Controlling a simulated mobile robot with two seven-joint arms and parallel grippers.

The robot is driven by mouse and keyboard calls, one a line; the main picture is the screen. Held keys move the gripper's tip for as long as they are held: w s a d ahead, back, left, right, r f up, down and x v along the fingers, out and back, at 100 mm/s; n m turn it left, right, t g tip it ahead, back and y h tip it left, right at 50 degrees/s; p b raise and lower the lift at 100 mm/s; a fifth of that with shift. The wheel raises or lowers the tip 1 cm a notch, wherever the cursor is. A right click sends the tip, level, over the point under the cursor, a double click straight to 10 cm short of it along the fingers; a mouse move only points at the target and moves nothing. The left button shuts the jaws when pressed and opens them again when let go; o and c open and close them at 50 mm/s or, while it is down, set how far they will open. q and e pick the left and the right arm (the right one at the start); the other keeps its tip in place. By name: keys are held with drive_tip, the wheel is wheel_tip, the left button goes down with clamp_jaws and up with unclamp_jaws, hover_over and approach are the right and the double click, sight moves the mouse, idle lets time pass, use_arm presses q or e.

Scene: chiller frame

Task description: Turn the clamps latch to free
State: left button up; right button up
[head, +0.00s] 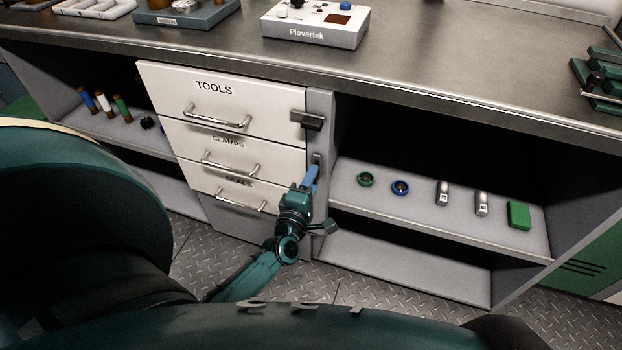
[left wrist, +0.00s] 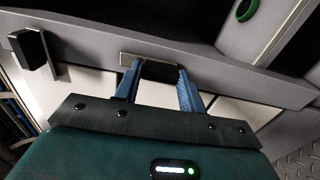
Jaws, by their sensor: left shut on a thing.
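The CLAMPS drawer (head: 230,160) is the middle white drawer front, and it looks closed. Its latch (head: 317,158) is on the grey post right of the drawers, mostly hidden by my fingers in the head view. In the left wrist view the latch (left wrist: 158,71) shows as a dark block on a pale plate lying along the post. My left gripper (head: 312,174) is shut on this latch, one blue finger on each side of the block in the wrist view (left wrist: 160,82). My right gripper is not in view.
The TOOLS latch (head: 307,120) sits above, lying across the post and drawer edge; it also shows in the wrist view (left wrist: 30,48). The SEALS drawer (head: 236,190) is below. The right shelf (head: 430,220) holds rings and small parts. The counter (head: 420,60) overhangs above.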

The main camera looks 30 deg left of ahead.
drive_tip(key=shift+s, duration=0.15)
use_arm(q)
drive_tip(key=shift+m, duration=0.3)
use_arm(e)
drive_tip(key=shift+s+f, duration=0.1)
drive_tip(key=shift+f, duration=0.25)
use_arm(q)
drive_tip(key=o, duration=1)
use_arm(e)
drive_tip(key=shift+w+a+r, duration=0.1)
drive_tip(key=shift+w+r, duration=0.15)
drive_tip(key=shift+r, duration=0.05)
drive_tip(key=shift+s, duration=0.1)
